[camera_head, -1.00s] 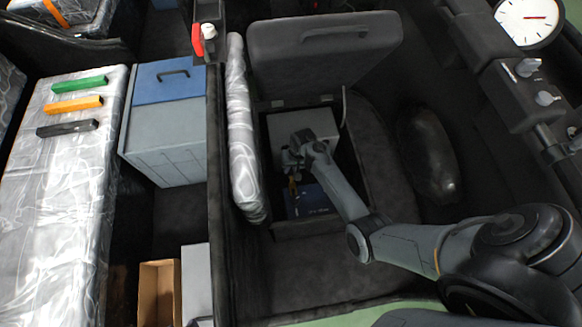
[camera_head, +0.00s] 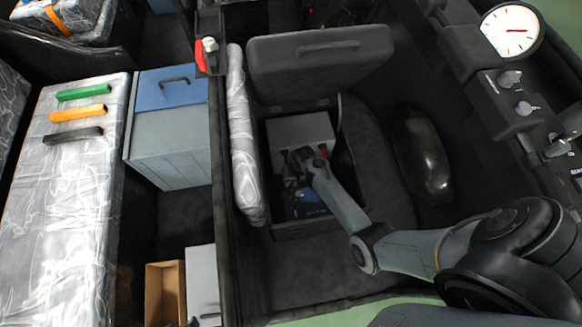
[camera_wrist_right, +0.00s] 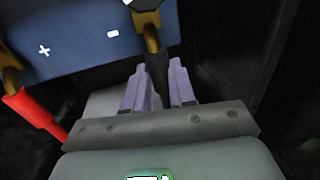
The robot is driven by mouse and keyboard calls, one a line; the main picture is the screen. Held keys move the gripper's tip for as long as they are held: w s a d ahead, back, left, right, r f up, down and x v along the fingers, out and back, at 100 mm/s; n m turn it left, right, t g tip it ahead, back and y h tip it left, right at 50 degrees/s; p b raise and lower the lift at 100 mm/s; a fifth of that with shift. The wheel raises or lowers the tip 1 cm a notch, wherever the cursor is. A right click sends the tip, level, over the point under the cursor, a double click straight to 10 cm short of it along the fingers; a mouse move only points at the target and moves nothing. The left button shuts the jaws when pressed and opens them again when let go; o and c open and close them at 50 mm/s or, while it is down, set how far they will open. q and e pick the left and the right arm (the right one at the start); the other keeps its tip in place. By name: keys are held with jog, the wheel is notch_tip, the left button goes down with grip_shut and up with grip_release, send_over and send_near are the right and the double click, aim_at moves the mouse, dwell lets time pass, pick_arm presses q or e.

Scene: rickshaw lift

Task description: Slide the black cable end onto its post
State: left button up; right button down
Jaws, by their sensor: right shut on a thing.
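The blue battery (camera_head: 312,205) lies in the open compartment. In the wrist view the battery (camera_wrist_right: 75,40) shows a plus and a minus mark. My right gripper (camera_head: 297,172) is over the battery. In the wrist view the right gripper (camera_wrist_right: 159,86) has its purple fingers closed on the black cable (camera_wrist_right: 156,72). The brass-coloured black cable end (camera_wrist_right: 151,40) is by the minus mark, close against the pale post (camera_wrist_right: 146,20) at the top edge. I cannot tell whether it is around the post. The red cable (camera_wrist_right: 35,112) leads to another brass-coloured end (camera_wrist_right: 10,80) at the left. My left gripper is out of view.
The compartment's raised lid (camera_head: 320,62) stands behind my right gripper. A grey box face (camera_head: 300,128) is just behind the battery. A wrapped silver panel (camera_head: 243,140) borders the left side. Green, orange and black bars lie on the wrapped surface (camera_head: 85,180) at far left.

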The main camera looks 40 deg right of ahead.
jog(key=c, duration=1.4)
grip_release()
jog(key=shift+a, duration=0.1)
jog(key=o, duration=0.5)
jog(key=shift+s, duration=0.25)
jog(key=shift+w+r, duration=0.1)
jog(key=shift+w, duration=0.05)
jog(key=r+p, duration=0.1)
jog(key=r, duration=0.2)
jog(key=s+d+r+p, duration=0.1)
jog(key=r, duration=0.3)
jog(key=r+p, duration=0.2)
jog(key=r, duration=0.1)
jog(key=shift+s+d+r, duration=0.15)
jog(key=shift+d, duration=0.25)
